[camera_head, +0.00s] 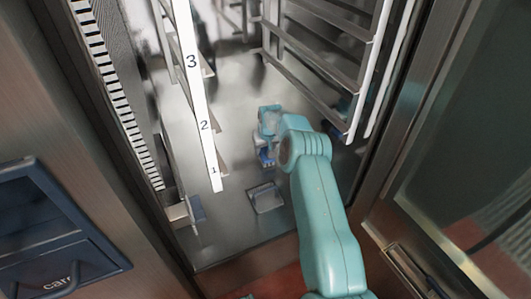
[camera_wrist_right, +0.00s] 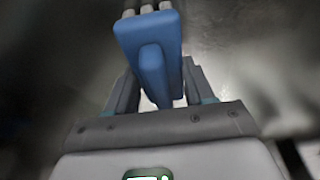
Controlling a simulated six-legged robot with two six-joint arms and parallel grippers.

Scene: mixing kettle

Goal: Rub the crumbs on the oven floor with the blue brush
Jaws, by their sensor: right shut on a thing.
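My right arm comes in from the bottom of the head view and reaches into the open oven. Its gripper (camera_head: 267,143) is low over the metal oven floor (camera_head: 232,220). In the right wrist view the gripper (camera_wrist_right: 158,92) is shut on the blue brush (camera_wrist_right: 150,45), whose pale bristle tufts point away from the jaws. A small part of the blue brush (camera_head: 265,158) shows below the gripper in the head view. I cannot tell whether the bristles touch the floor. I cannot make out any crumbs. My left gripper is not in view.
Rack rails (camera_head: 310,65) line the oven's right side. A white numbered strip (camera_head: 196,85) stands to the left of my gripper. A small metal plate (camera_head: 265,197) lies on the floor near the front edge. The oven door (camera_head: 470,130) stands at the right.

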